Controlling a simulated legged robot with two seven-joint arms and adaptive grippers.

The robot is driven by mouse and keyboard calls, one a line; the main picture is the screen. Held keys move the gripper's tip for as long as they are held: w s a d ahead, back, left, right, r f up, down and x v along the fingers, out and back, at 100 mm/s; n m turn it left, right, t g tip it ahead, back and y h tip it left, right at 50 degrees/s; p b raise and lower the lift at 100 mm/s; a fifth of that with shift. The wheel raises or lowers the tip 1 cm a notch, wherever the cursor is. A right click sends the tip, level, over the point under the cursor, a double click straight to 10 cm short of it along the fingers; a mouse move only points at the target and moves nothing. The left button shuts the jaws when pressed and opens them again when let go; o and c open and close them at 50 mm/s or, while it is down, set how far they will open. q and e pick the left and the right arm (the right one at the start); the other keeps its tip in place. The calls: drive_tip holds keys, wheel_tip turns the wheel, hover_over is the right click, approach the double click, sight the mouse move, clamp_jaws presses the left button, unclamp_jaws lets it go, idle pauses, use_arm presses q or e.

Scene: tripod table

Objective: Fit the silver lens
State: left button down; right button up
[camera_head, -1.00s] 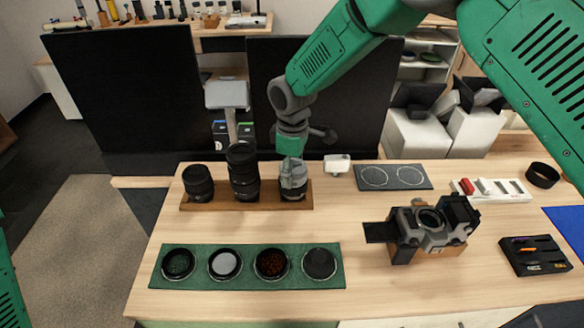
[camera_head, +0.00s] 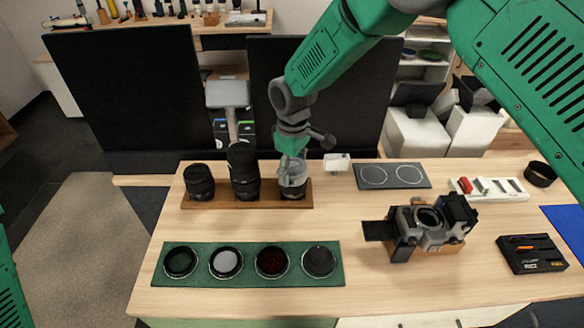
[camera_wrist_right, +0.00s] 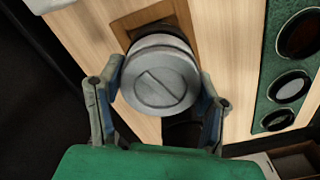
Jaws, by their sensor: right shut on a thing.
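The silver lens (camera_head: 292,187) stands at the right end of the wooden lens rack (camera_head: 222,204), beside two black lenses. My right gripper (camera_head: 291,176) has come down over it from above and is shut on it. In the right wrist view the silver lens (camera_wrist_right: 160,78) shows its round grey cap with a slot, between the two fingers of the gripper (camera_wrist_right: 158,95). The lens base sits at the rack. The camera body (camera_head: 428,222) stands on a wooden block to the right, its round mount open at the front. My left gripper is out of view; only a bit of green arm shows at the left edge.
A green mat (camera_head: 160,280) with several round filters and caps lies in front of the rack. A dark mat with two circles (camera_head: 392,176), a white tray (camera_head: 490,190), a black ring (camera_head: 540,174) and a black box (camera_head: 532,254) are on the right. Bare wood lies between rack and camera.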

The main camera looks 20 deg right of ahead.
drive_tip(key=shift+s+f, duration=0.2)
drive_tip(key=shift+m+p, duration=0.4)
drive_tip(key=shift+m, duration=1.5)
drive_tip(key=o, duration=1.3)
drive_tip(key=shift+c, duration=0.2)
drive_tip(key=shift+o, duration=0.3)
drive_tip(key=shift+w, duration=0.2)
drive_tip(key=shift+o, duration=1.2)
drive_tip(key=shift+r, duration=0.15)
